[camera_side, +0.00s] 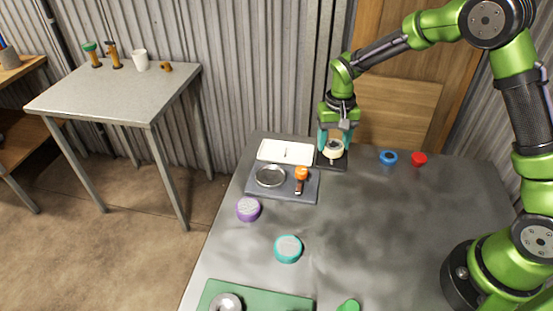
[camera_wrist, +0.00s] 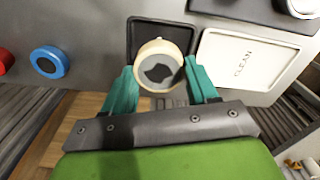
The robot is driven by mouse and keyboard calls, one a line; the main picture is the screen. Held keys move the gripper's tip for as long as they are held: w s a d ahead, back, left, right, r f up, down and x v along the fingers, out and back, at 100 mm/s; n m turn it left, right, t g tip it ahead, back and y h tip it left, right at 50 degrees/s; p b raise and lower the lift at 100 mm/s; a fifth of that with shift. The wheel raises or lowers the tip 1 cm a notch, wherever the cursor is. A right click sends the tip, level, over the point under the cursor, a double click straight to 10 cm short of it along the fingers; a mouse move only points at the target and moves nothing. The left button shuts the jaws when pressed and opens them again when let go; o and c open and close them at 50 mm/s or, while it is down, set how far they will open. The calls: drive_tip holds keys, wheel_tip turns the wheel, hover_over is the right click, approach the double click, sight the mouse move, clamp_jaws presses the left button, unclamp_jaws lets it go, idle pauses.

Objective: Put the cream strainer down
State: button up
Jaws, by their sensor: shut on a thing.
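The cream strainer (camera_wrist: 150,45) is a round, cream-rimmed piece with a dark middle. In the wrist view it sits between the two teal fingers of my gripper (camera_wrist: 160,75), which are shut on its sides. In the side view the cream strainer (camera_side: 333,153) is at the back of the table, under my gripper (camera_side: 335,142), over or on a black square mat (camera_side: 325,163). I cannot tell whether it touches the mat.
A dark grey tray (camera_side: 262,191) holds a round metal dish and an orange-topped item. Blue (camera_side: 388,157) and red (camera_side: 419,159) round pieces stand to the right. Purple (camera_side: 248,209) and teal (camera_side: 288,249) ones lie nearer. The table's middle right is clear.

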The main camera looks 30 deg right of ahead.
drive_tip(key=shift+f, duration=1.1)
drive_tip(key=shift+f, duration=0.1)
drive_tip(key=o, duration=1.1)
